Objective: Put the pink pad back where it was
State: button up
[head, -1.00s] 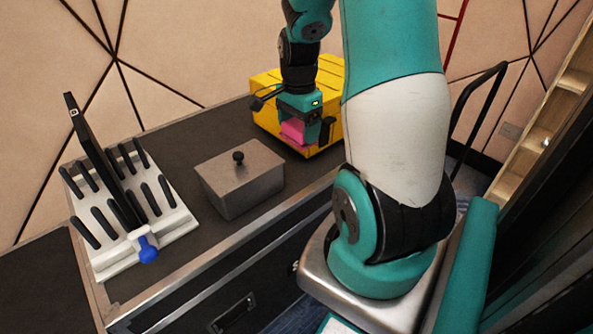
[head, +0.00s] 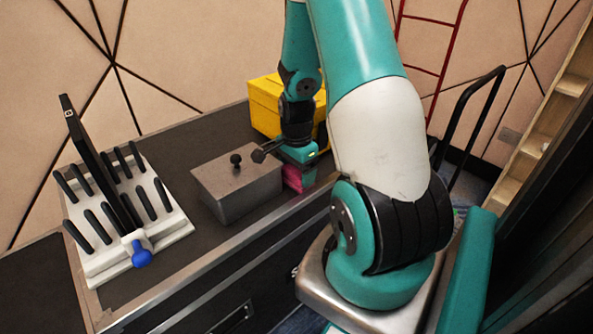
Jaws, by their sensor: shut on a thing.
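The pink pad (head: 293,178) is held low by my gripper (head: 298,172), just right of the grey lidded metal box (head: 237,182) and near the front edge of the case top. My gripper is shut on the pad and points down. Its fingers are mostly hidden by the wrist and the pad. I cannot tell whether the pad touches the case top. The yellow box (head: 266,107) stands behind my gripper, partly hidden by my arm.
A white rack (head: 150,235) with black pegs, a dark upright panel (head: 98,160) and a blue-ended tool (head: 141,257) stands at left. Dark case top (head: 190,148) is bare behind the grey box.

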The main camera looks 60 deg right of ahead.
jog(key=shift+f, duration=0.15)
jog(key=o, duration=0.8)
notch_tip(320, 180, up, 12)
jog(key=p, duration=0.2)
jog(key=w+a+r+n+t+y, duration=0.1)
jog(key=a+r+n, duration=0.2)
jog(key=a+n, duration=0.35)
jog(key=w+a+r+n, duration=0.2)
jog(key=a+r+n, duration=0.15)
jog(key=a, duration=0.65)
jog(key=s+a+r+n+y, duration=0.1)
jog(key=s+a+r+n, duration=0.2)
jog(key=s+a+n, duration=0.3)
jog(key=s+a+r+n+g+y, duration=0.1)
jog(key=s+a+r+n+y, duration=0.1)
jog(key=s+a+n, duration=0.5)
jog(key=a+r+n, duration=0.1)
jog(key=a+n, duration=0.4)
jog(key=a, duration=0.1)
